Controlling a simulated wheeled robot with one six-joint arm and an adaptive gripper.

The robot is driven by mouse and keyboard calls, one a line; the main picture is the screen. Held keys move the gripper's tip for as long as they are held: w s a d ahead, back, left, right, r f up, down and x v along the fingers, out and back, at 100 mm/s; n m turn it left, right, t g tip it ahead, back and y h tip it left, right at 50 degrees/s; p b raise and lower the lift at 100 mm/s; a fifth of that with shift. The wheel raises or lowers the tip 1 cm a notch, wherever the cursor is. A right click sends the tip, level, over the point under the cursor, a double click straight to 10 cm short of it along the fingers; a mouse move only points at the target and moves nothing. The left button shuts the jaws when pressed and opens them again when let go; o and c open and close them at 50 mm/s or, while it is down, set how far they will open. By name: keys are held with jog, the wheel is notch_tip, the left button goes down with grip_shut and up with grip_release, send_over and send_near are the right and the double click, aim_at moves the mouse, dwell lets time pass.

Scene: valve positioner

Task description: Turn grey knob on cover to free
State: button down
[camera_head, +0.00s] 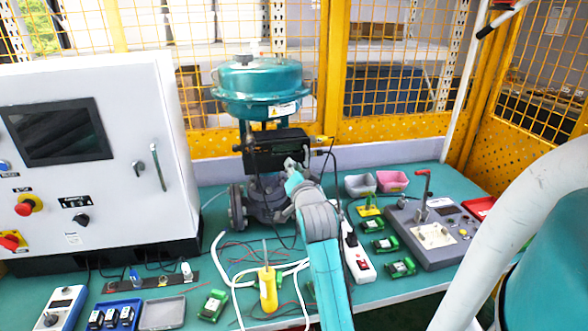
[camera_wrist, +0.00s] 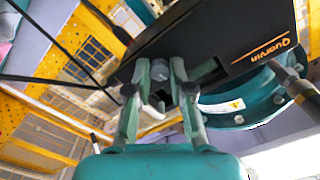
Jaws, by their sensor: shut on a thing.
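The black positioner cover (camera_head: 268,152) is mounted on the teal valve in the middle of the table. In the wrist view the cover (camera_wrist: 240,35) fills the upper right, with orange lettering on it. The grey knob (camera_wrist: 159,70) sits between my gripper's two fingers at the cover's lower edge. My gripper (camera_wrist: 157,88) is shut on the knob, a finger on each side. In the head view my gripper (camera_head: 292,168) is at the cover's front right, and the knob is hidden there. The knob's markings cannot be read.
The teal valve actuator (camera_head: 262,88) stands above the cover, with a black cable (camera_head: 335,165) to the right. A white control cabinet (camera_head: 95,150) is at left. A yellow screwdriver (camera_head: 267,290), green modules and a grey test box (camera_head: 435,232) lie on the table.

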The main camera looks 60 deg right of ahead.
jog(key=shift+n, duration=3.6)
jog(key=c, duration=1)
grip_release()
jog(key=shift+v, duration=3.95)
jog(key=shift+w, duration=0.1)
